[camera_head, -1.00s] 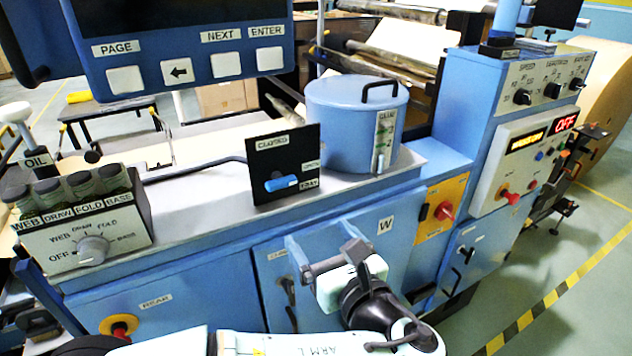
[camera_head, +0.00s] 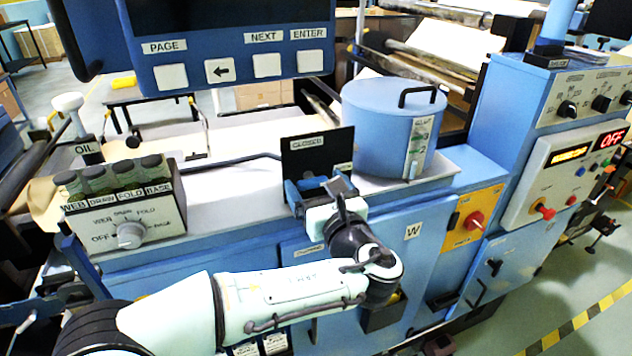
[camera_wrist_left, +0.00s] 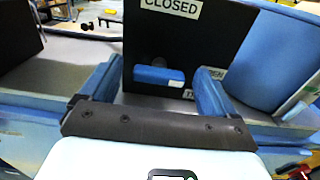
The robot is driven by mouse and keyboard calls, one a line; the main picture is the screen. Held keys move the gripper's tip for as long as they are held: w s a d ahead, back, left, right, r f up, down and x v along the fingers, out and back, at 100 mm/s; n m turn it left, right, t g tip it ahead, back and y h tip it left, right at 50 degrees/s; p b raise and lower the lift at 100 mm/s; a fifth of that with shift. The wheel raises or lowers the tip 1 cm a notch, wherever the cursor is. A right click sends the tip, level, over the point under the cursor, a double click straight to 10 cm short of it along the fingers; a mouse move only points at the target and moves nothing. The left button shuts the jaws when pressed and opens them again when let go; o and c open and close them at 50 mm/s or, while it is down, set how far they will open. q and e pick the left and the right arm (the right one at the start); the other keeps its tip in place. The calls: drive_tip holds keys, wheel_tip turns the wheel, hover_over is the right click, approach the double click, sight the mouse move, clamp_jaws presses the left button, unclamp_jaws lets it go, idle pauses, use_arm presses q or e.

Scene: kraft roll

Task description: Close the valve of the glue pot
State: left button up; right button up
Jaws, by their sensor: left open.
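The blue glue pot (camera_head: 378,130) with a black lid handle stands on the machine's ledge. The valve is a black panel (camera_head: 300,150) beside it, marked CLOSED at the top, with another label partly hidden at the right. In the left wrist view, its blue lever (camera_wrist_left: 158,76) lies about level, pointing to the right side, where the OPEN label is partly covered. My left gripper (camera_head: 316,186) is open in front of the panel. In the wrist view its fingers (camera_wrist_left: 160,68) stand on either side of the lever, with gaps visible. My right gripper is not in view.
A control screen (camera_head: 220,50) hangs above the ledge at the upper left. A red knob on a yellow plate (camera_head: 473,220) and a control cabinet (camera_head: 560,170) are to the right.

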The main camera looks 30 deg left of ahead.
use_arm(q)
drive_tip(key=shift+w+a, duration=0.2)
drive_tip(key=shift+w, duration=0.05)
drive_tip(key=c, duration=1.1)
drive_tip(key=shift+o, duration=0.2)
